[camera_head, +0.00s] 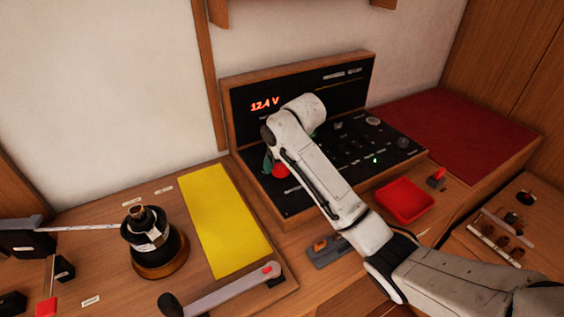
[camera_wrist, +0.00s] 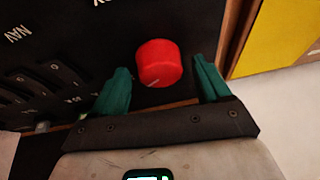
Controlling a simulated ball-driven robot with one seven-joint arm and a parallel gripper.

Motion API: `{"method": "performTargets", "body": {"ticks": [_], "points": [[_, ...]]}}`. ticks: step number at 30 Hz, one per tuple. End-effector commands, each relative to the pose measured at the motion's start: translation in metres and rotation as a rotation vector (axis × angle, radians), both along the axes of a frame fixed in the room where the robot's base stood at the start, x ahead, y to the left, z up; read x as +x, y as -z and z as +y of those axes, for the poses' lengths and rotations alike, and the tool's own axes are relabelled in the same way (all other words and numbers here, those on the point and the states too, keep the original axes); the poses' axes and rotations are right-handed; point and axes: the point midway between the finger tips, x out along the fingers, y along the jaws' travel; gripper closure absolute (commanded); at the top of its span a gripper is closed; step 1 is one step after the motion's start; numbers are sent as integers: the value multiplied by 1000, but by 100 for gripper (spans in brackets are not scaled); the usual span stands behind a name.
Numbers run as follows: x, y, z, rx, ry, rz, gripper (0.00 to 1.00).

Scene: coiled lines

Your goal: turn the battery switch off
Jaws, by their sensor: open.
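The red round knob (camera_head: 280,171), which I take as the battery switch, sits at the lower left of the black control panel (camera_head: 296,200). In the wrist view the knob (camera_wrist: 159,63) has a pale mark low on its front, and its label is not readable. My gripper (camera_wrist: 161,66) is open, with one teal finger on each side of the knob and a visible gap on both sides. In the head view my wrist covers part of the panel, and only a little teal finger shows beside the knob. The panel display (camera_head: 265,104) reads 12.4 V in red.
Rocker switches (camera_wrist: 42,82) lie left of the knob in the wrist view.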

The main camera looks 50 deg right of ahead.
Motion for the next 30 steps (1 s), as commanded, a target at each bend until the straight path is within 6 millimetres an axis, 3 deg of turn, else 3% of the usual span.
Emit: {"method": "performTargets", "body": {"ticks": [5,22,30], "points": [[0,0,0,0,0,0,23],[0,0,0,0,0,0,78],[0,-1,0,2,-23,1,79]]}}
